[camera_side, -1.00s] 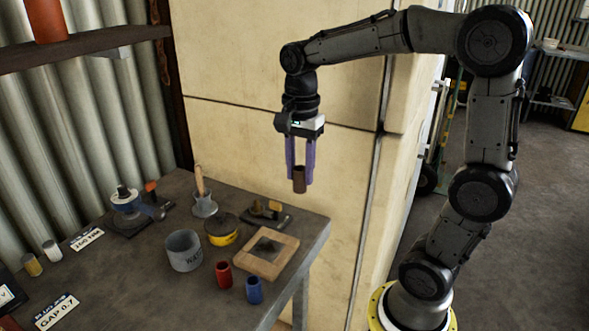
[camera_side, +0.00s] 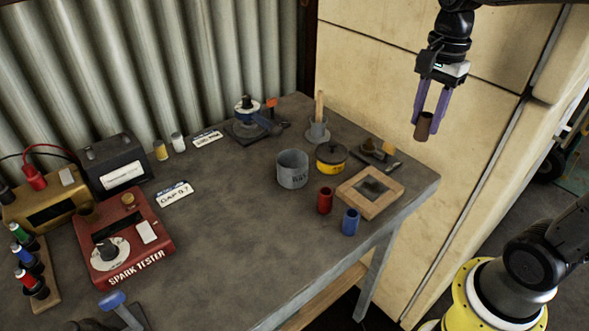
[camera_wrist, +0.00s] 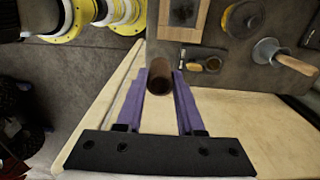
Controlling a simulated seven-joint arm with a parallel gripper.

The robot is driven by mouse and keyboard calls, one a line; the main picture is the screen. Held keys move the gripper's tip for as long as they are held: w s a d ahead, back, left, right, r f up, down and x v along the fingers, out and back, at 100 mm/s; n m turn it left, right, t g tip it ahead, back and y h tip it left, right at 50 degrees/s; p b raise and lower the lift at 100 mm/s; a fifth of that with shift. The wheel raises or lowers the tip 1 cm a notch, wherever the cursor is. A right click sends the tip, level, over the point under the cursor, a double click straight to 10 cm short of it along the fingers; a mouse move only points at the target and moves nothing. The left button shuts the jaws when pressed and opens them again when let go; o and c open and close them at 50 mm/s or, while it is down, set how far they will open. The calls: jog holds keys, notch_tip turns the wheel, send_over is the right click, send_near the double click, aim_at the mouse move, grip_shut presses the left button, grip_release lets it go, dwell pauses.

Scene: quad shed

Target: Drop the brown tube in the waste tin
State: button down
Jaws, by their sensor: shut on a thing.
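The brown tube (camera_side: 424,126) is held between the purple fingers of my gripper (camera_side: 430,108), above and beyond the right end of the bench. In the wrist view, the tube (camera_wrist: 160,77) shows its open end between the fingertips of my gripper (camera_wrist: 161,82). The waste tin (camera_side: 292,170) is a grey, open-topped cylinder standing upright on the bench, with lettering on its side. It is lower than my gripper and well to its left in the side view. The inside bottom of the tin is hidden.
A red tube (camera_side: 325,200) and a blue tube (camera_side: 350,222) stand in front of the tin, near a wooden tray (camera_side: 354,203). A yellow-and-black pot (camera_side: 331,158) is close to the tin's right. A red spark tester (camera_side: 125,240) is at left. The bench's middle is clear.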

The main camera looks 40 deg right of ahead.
dwell(0.4)
jog(key=w+a+r+m, duration=0.1)
jog(key=w+a+r, duration=0.1)
jog(key=w+a, duration=0.5)
jog(key=w+a+r, duration=0.2)
jog(key=w+a, duration=0.1)
jog(key=w, duration=0.7)
jog(key=w+a+f+n, duration=0.1)
jog(key=w+a+f, duration=0.1)
jog(key=a+f, duration=0.3)
jog(key=shift+a+f, duration=0.3)
jog(key=shift+f, duration=1.85)
jog(key=shift+w, duration=0.1)
jog(key=shift+c, duration=2.2)
grip_release()
